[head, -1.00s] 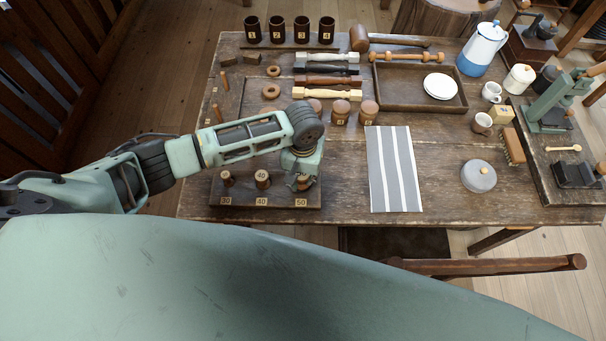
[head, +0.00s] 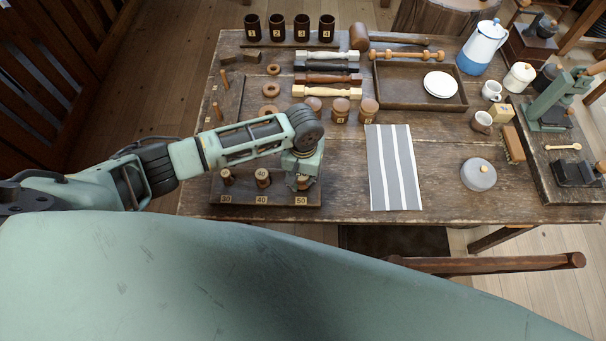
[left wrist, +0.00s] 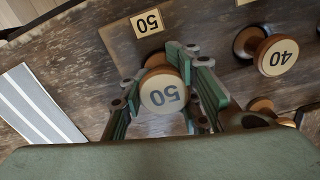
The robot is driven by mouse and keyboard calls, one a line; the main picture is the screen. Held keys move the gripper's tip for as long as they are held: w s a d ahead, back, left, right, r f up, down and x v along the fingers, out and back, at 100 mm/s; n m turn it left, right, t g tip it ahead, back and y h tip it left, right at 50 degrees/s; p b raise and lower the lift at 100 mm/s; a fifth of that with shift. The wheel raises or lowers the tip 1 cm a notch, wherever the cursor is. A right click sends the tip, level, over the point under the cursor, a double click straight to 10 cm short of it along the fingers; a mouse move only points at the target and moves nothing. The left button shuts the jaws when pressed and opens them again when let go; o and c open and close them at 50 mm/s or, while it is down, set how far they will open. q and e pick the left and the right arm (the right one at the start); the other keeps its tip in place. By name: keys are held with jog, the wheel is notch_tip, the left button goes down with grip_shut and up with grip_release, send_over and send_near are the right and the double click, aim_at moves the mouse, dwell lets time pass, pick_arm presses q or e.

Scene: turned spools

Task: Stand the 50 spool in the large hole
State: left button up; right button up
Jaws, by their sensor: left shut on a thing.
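The 50 spool (left wrist: 163,92) shows its round, numbered top in the left wrist view, between the fingers of my left gripper (left wrist: 160,85). In the head view my left gripper (head: 301,182) points down over the right end of the dark spool board (head: 240,187), above the label 50 (head: 301,200), and largely hides the spool. The gripper is shut on the spool. The spool looks upright at the board; I cannot tell whether its foot is inside the hole. The 40 spool (head: 263,177) and the 30 spool (head: 227,176) stand to the left. My right gripper is not in view.
A grey striped cloth (head: 393,168) lies right of the board.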

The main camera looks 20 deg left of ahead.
pick_arm(q)
jog(key=shift+f, duration=0.15)
jog(key=o, duration=1.3)
jog(key=shift+o, duration=0.6)
jog(key=o, duration=0.5)
notch_tip(320, 180, up, 8)
jog(key=p, duration=0.8)
jog(key=shift+f+p, duration=0.2)
jog(key=shift+p, duration=0.1)
jog(key=shift+r, duration=1.2)
